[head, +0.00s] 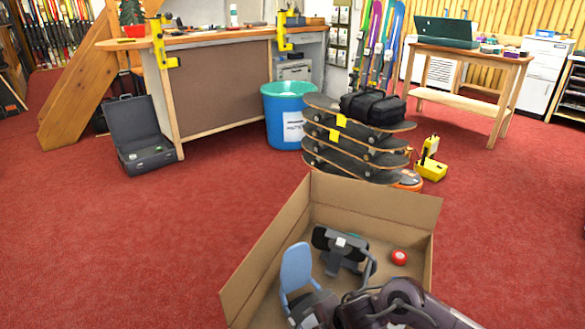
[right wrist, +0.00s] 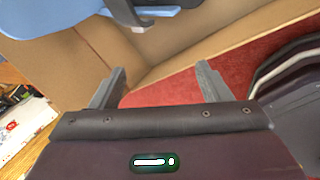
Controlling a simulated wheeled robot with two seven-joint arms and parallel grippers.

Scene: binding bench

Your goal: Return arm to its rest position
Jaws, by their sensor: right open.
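My right arm reaches in from the lower right of the head view, over the open cardboard box. In the right wrist view my right gripper (right wrist: 160,80) is open, with its two grey fingers apart and nothing between them. A light blue snowboard binding (head: 296,268) stands in the box's left part; its lower part is partly hidden by my arm. The same blue piece shows at the top left of the wrist view (right wrist: 55,18), beyond the fingers. My left gripper is not in view.
The cardboard box (head: 262,255) also holds a dark binding (head: 338,240) and a red round object (head: 399,257). Stacked skateboards (head: 352,155) and a blue bin (head: 287,125) stand behind it. Red carpet (head: 130,250) is clear to the left.

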